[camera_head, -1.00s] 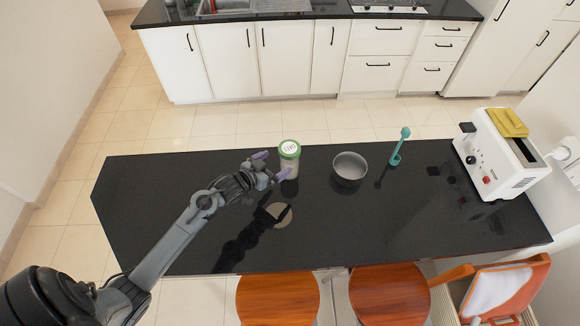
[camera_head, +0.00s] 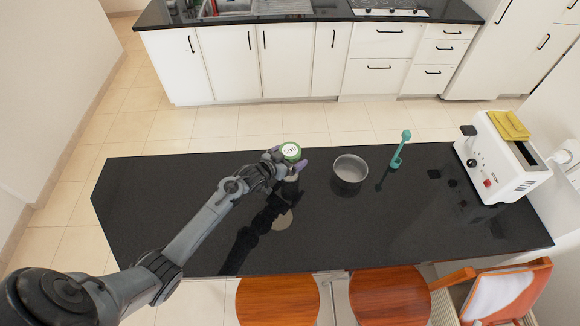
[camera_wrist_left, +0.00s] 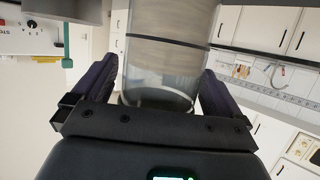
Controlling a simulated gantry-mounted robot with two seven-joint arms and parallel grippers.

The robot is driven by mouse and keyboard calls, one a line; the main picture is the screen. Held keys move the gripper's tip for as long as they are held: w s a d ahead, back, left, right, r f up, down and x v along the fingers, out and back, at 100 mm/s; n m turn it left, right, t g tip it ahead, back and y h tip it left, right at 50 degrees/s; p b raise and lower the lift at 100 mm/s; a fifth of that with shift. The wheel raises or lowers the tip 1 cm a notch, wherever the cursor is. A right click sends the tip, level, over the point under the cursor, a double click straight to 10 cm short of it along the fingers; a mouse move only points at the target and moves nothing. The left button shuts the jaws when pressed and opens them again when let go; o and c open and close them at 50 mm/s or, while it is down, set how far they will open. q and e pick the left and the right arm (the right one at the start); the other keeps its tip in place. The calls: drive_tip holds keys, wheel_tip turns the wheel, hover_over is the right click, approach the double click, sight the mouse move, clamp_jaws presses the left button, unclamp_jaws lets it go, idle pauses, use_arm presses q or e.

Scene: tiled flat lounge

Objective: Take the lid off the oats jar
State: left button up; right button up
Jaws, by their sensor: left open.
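The gripper hides most of the jar's body in the head view. My left gripper (camera_head: 288,163) is open, with its fingers on either side of the jar near the lid. In the left wrist view the jar's clear body (camera_wrist_left: 165,65) lies between the two dark fingers (camera_wrist_left: 160,85). The lid cannot be made out there. My right gripper is not in view.
A grey metal bowl (camera_head: 349,172) stands right of the jar. A teal upright utensil (camera_head: 399,152) stands beyond it, and a white toaster (camera_head: 505,165) with a yellow item on top is at the right end. The counter's left part is clear. Orange stools (camera_head: 277,298) line the near edge.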

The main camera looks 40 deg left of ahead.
use_arm(q)
drive_tip(key=shift+r, duration=0.1)
drive_tip(key=c, duration=1.8)
drive_tip(key=shift+r, duration=0.15)
